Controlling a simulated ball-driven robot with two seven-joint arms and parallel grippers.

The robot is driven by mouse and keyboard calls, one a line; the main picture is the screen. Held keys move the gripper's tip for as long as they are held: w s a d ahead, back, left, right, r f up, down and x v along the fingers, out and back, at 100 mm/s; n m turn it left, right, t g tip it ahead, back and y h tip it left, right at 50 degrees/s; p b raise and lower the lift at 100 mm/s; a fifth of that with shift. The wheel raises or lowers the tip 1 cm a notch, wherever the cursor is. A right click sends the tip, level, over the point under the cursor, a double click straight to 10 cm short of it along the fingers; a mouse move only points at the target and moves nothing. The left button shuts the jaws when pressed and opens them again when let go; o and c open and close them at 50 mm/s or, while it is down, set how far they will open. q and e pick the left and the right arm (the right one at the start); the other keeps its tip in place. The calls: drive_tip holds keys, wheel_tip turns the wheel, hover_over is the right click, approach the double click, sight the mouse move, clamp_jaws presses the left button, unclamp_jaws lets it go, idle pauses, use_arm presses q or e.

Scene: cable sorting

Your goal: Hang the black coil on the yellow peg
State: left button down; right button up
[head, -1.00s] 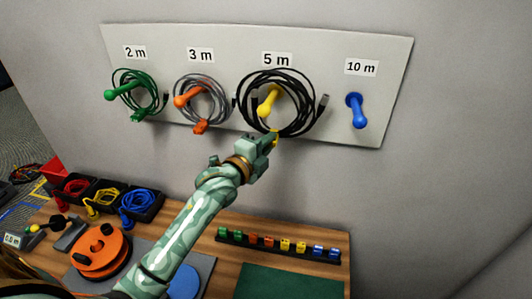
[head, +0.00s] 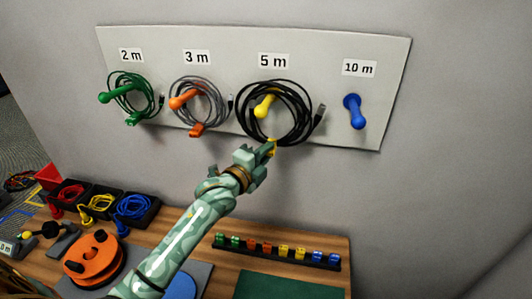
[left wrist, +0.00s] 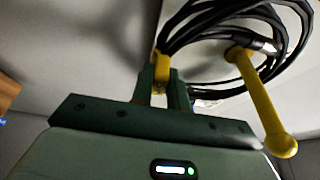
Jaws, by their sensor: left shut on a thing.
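The black coil (head: 307,112) is around the yellow peg (head: 264,106) under the "5 m" label, its strands encircling the peg. A cable plug sticks out at its right side. My left gripper (head: 267,150) is below the peg, shut on the yellow tie (head: 271,146) at the coil's bottom. In the left wrist view, the yellow tie (left wrist: 161,70) sits between the fingers, and the peg (left wrist: 262,100) passes through the loop of the coil (left wrist: 290,60). I cannot tell whether the coil's weight rests on the peg. My right gripper is not in view.
The pale board (head: 335,125) also holds a green coil (head: 118,95), a grey coil (head: 214,105) and an empty blue peg (head: 354,112). Below, the wooden table (head: 340,250) bears cable bins, an orange reel (head: 93,260) and a rack of coloured connectors (head: 278,249).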

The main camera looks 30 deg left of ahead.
use_arm(q)
drive_tip(key=shift+f, duration=0.3)
drive_tip(key=c, duration=1.3)
unclamp_jaws()
drive_tip(key=shift+s, duration=0.15)
drive_tip(key=s, duration=0.5)
drive_tip(key=s+a, duration=0.1)
drive_tip(key=s, duration=0.4)
drive_tip(key=s+a, duration=0.1)
drive_tip(key=s, duration=0.5)
drive_tip(key=shift+a, duration=0.15)
